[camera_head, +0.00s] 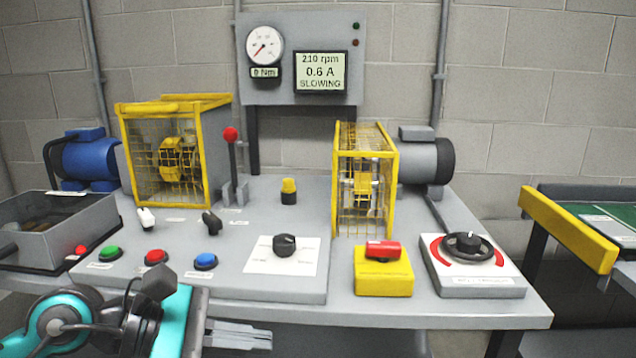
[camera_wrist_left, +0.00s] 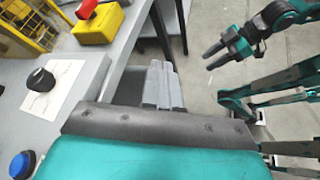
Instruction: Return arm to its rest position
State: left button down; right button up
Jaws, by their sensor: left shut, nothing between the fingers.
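My left arm comes in at the bottom left of the head view. Its gripper (camera_head: 250,338) is low in front of the bench's front edge, pointing right. In the left wrist view the left gripper's fingers (camera_wrist_left: 162,82) lie together, shut and empty, over the gap beside the bench edge. My right gripper (camera_wrist_left: 216,56) shows in the left wrist view at the upper right, over the floor. Its two fingers are apart with nothing between them. It is not in the head view.
The bench (camera_head: 310,225) holds a button panel with a black knob (camera_head: 284,245), a yellow block with a red top (camera_head: 384,272), a handwheel unit (camera_head: 470,262) and yellow cages. The display (camera_head: 320,72) reads 210 rpm, 0.6 A, SLOWING. Open floor (camera_wrist_left: 240,100) lies beside the bench.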

pick_arm(q)
jog(key=w+a+f+m+t+y, duration=0.1)
jog(key=a+f+m+t+y, duration=0.4)
jog(key=m, duration=0.9)
jog(key=a+f+m+t+y, duration=0.1)
jog(key=f+m+t+y, duration=0.2)
jog(key=f+m+t, duration=0.8)
jog(key=s+f+n+g+y, duration=0.2)
jog(key=s+f+n+g, duration=0.5)
jog(key=s+f+g, duration=0.3)
jog(key=a+r+p, duration=0.3)
jog(key=r+p, duration=0.8)
jog(key=p, duration=0.4)
jog(key=shift+a+t+y, duration=0.15)
jog(key=shift+t+y, duration=0.25)
pick_arm(e)
jog(key=s+d+r+h, duration=0.1)
jog(key=s+d+r, duration=0.1)
jog(key=r, duration=0.7)
jog(key=shift+d+r, duration=0.4)
jog(key=shift+d, duration=0.4)
